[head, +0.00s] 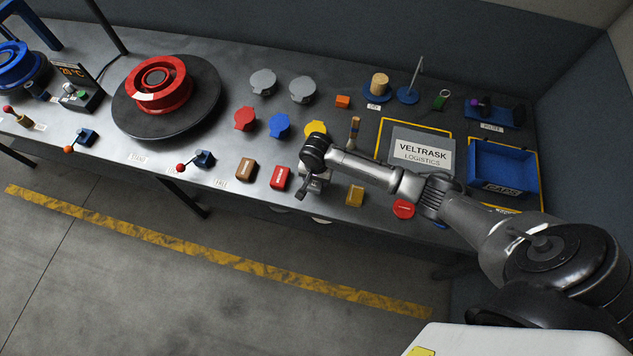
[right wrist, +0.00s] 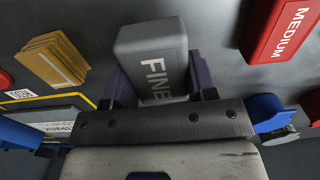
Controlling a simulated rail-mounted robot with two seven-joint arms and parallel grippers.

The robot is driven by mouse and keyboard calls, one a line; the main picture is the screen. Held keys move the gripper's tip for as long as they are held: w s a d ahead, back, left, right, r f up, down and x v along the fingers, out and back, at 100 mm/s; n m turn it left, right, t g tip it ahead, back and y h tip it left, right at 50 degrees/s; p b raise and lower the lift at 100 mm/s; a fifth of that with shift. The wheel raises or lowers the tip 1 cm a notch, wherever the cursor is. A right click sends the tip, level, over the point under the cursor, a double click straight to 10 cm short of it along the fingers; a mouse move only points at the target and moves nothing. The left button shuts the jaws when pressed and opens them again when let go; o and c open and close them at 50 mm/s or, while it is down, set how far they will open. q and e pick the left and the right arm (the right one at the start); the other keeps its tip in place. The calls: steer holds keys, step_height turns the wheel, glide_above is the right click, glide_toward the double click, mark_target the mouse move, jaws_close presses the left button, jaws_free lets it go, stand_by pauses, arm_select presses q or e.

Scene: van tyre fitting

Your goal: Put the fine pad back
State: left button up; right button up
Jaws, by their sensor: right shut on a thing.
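The fine pad (right wrist: 155,45) is a grey block with FINE in white letters, seen in the right wrist view. My right gripper (right wrist: 160,82) is shut on it, with a purple finger on each side. In the head view the right gripper (head: 312,184) is at the bench's front edge, right of the red medium pad (head: 281,177). The arm largely hides the fine pad there. I cannot tell whether the pad touches the bench. The medium pad also shows in the right wrist view (right wrist: 283,30). My left gripper is not in view.
A brown block (head: 246,169) lies left of the medium pad, and a yellow stack (head: 355,195) lies right of the gripper. Red, blue and yellow caps lie behind. A blue bin (head: 502,168) and a sign board (head: 422,150) stand at the right.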

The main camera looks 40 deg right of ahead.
mark_target(317, 183)
step_height(317, 183, down, 3)
steer(key=shift+f, duration=0.1)
steer(key=shift+f, duration=0.1)
steer(key=o, duration=0.9)
steer(key=shift+f, duration=0.1)
